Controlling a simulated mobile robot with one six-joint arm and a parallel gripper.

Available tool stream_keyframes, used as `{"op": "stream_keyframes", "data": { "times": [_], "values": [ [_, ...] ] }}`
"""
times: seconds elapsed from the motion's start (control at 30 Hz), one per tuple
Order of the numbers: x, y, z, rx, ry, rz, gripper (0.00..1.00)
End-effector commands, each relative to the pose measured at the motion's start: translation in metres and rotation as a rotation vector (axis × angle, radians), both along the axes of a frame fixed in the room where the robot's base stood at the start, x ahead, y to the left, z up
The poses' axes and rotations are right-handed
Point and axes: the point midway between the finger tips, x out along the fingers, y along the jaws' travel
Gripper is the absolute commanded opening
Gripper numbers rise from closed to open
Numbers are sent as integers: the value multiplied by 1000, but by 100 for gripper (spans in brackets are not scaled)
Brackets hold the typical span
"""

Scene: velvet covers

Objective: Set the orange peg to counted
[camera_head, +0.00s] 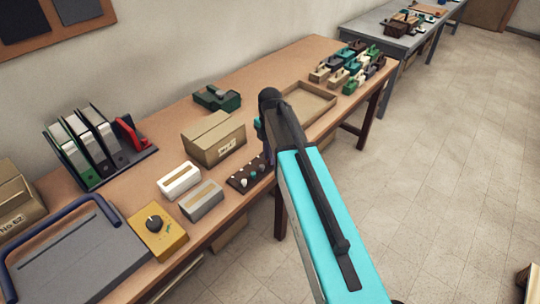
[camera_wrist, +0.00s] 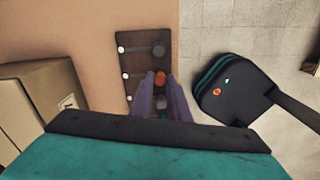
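A dark brown peg board (camera_wrist: 130,62) lies near the table's front edge, with a column of white dots along its left side in the wrist view. The orange peg (camera_wrist: 160,78) shows between the tips of my gripper (camera_wrist: 161,82). The purple fingers flank it closely; I cannot tell whether they press on it. A grey peg (camera_wrist: 158,48) stands above it in the picture. A teal peg (camera_wrist: 163,117) shows between the fingers, partly hidden.
A cardboard box (camera_head: 214,143) stands close behind the board. A white block (camera_head: 178,180), a grey block (camera_head: 201,200) and a yellow dial box (camera_head: 157,231) sit to the left. A shallow tray (camera_head: 307,104) and several small coloured items lie beyond my arm. Floor is open at right.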

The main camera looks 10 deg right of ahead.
Motion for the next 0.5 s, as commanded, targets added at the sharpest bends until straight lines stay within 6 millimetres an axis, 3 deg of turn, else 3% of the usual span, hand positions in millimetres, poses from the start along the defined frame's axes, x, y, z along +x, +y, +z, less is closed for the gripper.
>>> {"op": "stream_keyframes", "data": {
  "times": [0.27, 0.5],
  "values": [
    [4, 2, 0, 0, 0, 0, 0],
    [23, 15, 0, -1, 0, 2, 0]
  ]
}}
